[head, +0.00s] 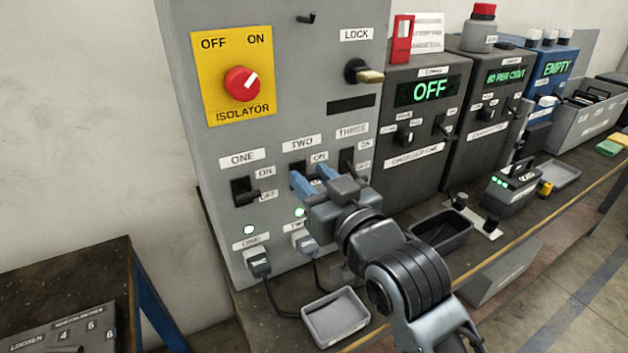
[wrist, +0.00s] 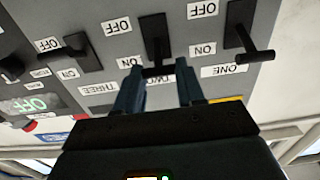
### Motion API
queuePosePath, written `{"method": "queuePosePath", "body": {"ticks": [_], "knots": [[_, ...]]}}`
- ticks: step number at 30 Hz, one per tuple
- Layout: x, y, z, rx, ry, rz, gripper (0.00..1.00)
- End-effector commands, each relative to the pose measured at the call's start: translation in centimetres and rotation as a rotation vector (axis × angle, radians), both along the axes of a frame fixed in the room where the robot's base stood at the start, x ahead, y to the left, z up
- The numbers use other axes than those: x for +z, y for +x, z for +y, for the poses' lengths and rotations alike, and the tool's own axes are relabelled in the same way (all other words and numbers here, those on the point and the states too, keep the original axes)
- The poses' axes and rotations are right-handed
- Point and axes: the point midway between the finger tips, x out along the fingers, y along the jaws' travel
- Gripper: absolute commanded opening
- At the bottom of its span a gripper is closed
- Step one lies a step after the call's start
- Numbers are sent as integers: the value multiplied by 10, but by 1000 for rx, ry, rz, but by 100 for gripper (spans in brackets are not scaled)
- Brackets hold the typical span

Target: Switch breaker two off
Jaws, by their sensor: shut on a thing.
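The grey breaker panel (head: 288,100) has a row of breakers labelled ONE, TWO and THREE. Breaker two (wrist: 152,25) has a black lever, and its cross handle (wrist: 158,71) lies between my fingertips in the wrist view. My gripper (head: 313,178) is shut on this handle, with one blue finger on each side. In the wrist view, which is upside down, my gripper (wrist: 157,82) has the handle near the ON end. In the head view my fingers hide the handle. Breaker one (head: 243,190) and breaker three (head: 347,162) stand on either side.
Green lamps (head: 249,230) glow below breakers one and two, above plugged-in cords (head: 258,260). A yellow isolator plate (head: 232,75) and a lock key (head: 363,72) sit above. Chargers (head: 425,110) stand to the right. A grey tray (head: 335,317) lies on the bench below.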

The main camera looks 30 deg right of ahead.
Motion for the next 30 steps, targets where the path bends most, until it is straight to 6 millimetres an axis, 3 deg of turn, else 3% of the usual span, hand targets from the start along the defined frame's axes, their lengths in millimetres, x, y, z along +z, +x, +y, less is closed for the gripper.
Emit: {"method": "queuePosePath", "body": {"ticks": [11,30], "knots": [[-18,-3,0,0,0,-131,8],[-44,-4,0,0,0,-537,8]]}}
